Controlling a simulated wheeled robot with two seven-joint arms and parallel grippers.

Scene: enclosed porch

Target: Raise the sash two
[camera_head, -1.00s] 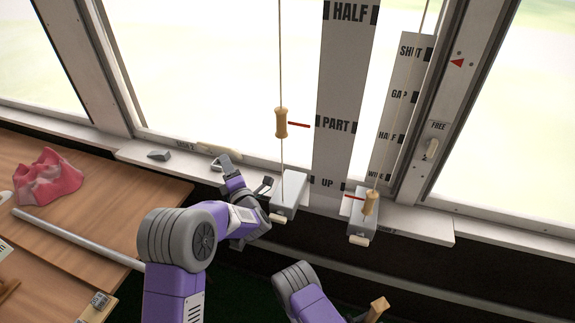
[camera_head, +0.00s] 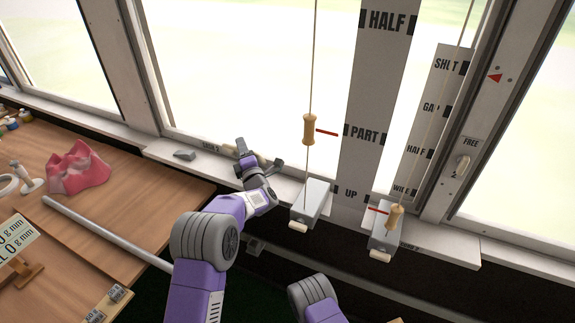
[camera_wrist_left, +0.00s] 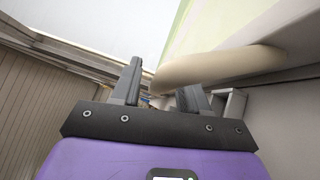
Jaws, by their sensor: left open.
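The sash labelled SASH 2 (camera_head: 211,147) is the large middle pane, with a pale wooden lift (camera_wrist_left: 215,66) on its bottom rail. In the head view my left gripper (camera_head: 258,158) is at the sill over that lift and partly hides it. In the left wrist view its two fingers (camera_wrist_left: 160,92) are apart, with the lift just beyond and to the right of them; contact cannot be told. A wooden toggle (camera_head: 309,130) hangs on a cord, its red pointer near PART on the scale board (camera_head: 367,110). My right gripper is out of view.
Two grey boxes (camera_head: 315,197) (camera_head: 386,236) with pale tabs stand along the sill. A second toggle (camera_head: 395,217) hangs near WIDE. A lever (camera_head: 462,166) sits below FREE. A pink object (camera_head: 77,170) and a rod (camera_head: 105,231) lie on the left bench.

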